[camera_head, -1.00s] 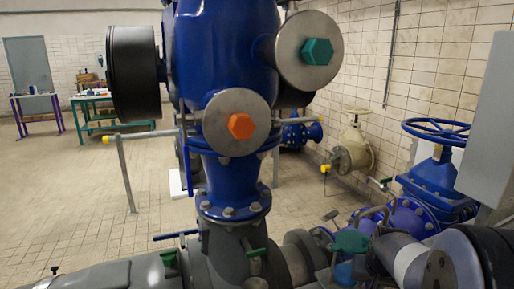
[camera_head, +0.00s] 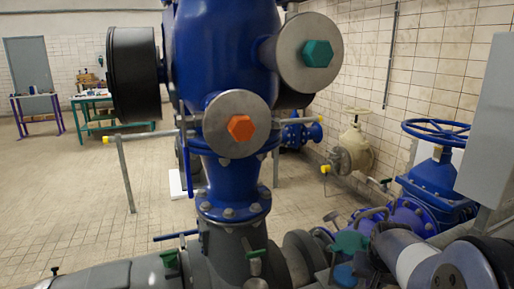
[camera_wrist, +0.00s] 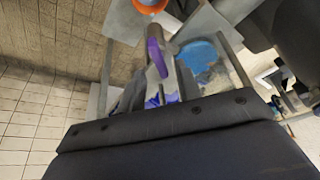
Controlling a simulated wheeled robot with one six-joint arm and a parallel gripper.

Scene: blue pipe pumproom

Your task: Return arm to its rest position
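My arm (camera_head: 418,258) reaches in from the lower right of the head view, low beside the dark pipework. In the wrist view, the two grey finger plates of my gripper (camera_wrist: 167,22) stand apart at the top, with a gap between them. I see nothing held in the gap. The dark block (camera_wrist: 180,145) with screws fills the bottom of the wrist view. An orange part (camera_wrist: 150,7) shows at the top edge beyond the fingers. In the head view the gripper is small and hard to separate from the valves.
A blue pump body (camera_head: 225,60) with an orange hex cap (camera_head: 240,127) and a teal hex cap (camera_head: 317,54) stands in the centre. A blue handwheel valve (camera_head: 437,170) and grey cabinet (camera_head: 488,120) crowd the right. Open tiled floor (camera_head: 75,195) lies left.

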